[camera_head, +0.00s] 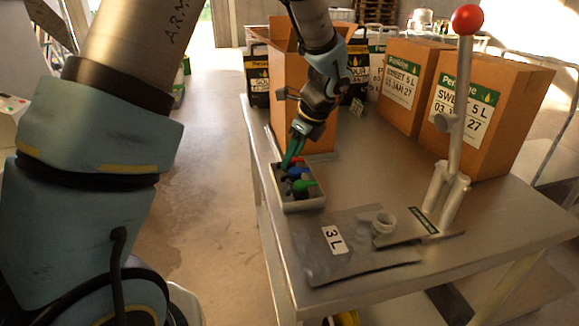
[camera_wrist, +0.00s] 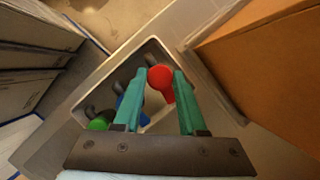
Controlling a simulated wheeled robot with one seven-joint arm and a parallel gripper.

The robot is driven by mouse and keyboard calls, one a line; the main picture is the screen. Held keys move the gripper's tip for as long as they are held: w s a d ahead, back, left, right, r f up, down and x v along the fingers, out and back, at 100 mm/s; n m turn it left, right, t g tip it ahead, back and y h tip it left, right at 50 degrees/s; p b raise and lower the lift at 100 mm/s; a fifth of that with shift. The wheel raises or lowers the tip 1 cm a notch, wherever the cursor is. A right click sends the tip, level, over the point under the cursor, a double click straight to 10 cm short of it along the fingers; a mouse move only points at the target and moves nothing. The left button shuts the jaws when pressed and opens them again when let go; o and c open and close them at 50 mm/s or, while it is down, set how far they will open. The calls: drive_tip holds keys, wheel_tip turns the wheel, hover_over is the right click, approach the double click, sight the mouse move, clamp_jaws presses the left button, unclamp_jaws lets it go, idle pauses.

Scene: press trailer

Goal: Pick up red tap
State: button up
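The red tap (camera_wrist: 161,78) lies in a small grey tray (camera_wrist: 158,126) on the metal table. In the wrist view it sits between the tips of my gripper (camera_wrist: 157,92), close to the right finger. The two green fingers stand apart, and I cannot tell whether either touches the tap. A blue tap (camera_wrist: 131,103) and a green tap (camera_wrist: 99,123) lie in the same tray, to the left in the wrist view.
A press with a red ball handle (camera_head: 466,19) stands at the table's right. Cardboard boxes (camera_head: 485,110) stand at the back right, and an open carton (camera_head: 289,85) stands beside my arm.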

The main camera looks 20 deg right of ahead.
clamp_jaws()
drive_tip(key=shift+r, duration=0.15)
